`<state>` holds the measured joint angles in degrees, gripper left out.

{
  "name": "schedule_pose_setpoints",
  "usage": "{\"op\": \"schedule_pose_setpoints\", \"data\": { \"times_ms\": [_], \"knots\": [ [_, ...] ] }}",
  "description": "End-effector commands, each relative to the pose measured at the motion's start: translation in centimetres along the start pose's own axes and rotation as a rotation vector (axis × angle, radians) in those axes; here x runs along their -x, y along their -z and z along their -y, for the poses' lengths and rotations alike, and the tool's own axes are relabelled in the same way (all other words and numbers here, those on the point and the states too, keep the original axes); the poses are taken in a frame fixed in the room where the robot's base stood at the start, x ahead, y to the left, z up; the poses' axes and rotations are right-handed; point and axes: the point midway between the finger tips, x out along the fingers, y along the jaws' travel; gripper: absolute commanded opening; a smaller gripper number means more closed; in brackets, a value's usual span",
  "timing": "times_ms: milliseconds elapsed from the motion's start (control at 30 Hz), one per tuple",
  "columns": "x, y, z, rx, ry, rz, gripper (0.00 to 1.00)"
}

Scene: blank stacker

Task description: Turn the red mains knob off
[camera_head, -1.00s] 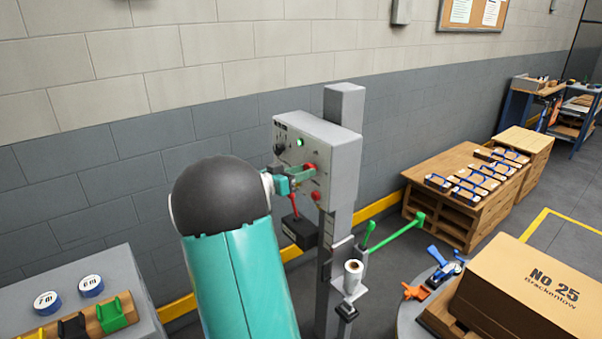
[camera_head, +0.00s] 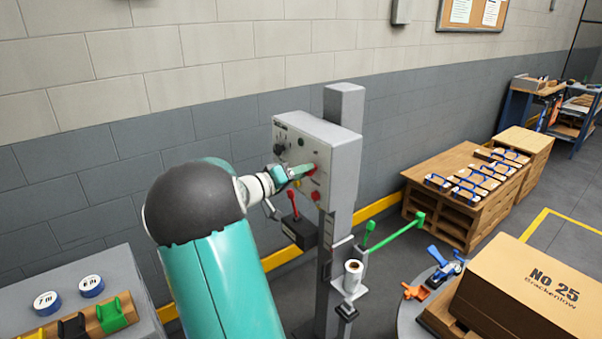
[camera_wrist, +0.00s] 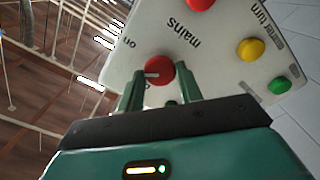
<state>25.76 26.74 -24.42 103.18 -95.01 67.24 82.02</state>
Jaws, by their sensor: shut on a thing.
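The red mains knob (camera_wrist: 158,70) is on the front of a pale grey control panel (camera_wrist: 120,78), beside the printed words "mains" and "on". Its white mark points to the left in the wrist view, away from "on". My gripper (camera_wrist: 160,80) is shut on the knob, with one green finger on each side. In the head view, my gripper (camera_head: 299,171) reaches the panel from the left, and the red knob (camera_head: 312,169) shows just past its fingertips. A green lamp (camera_head: 301,142) above it looks dark.
Another red control (camera_head: 316,195) sits below the knob; yellow (camera_wrist: 251,49) and green (camera_wrist: 279,85) ones also show in the wrist view. A red-handled lever (camera_head: 293,205) on a dark box is below my wrist. A grey post (camera_head: 344,105) carries the panel.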

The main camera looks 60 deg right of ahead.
Motion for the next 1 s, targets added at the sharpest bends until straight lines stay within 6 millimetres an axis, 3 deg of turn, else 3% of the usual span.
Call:
{"op": "schedule_pose_setpoints", "data": {
  "times_ms": [600,1000],
  "knots": [
    [0.08,0.02,0.04,0.58,0.001,-0.001,0.13],
    [0.11,0.02,0.07,0.853,0.001,-0.001,0.13]
  ]
}}
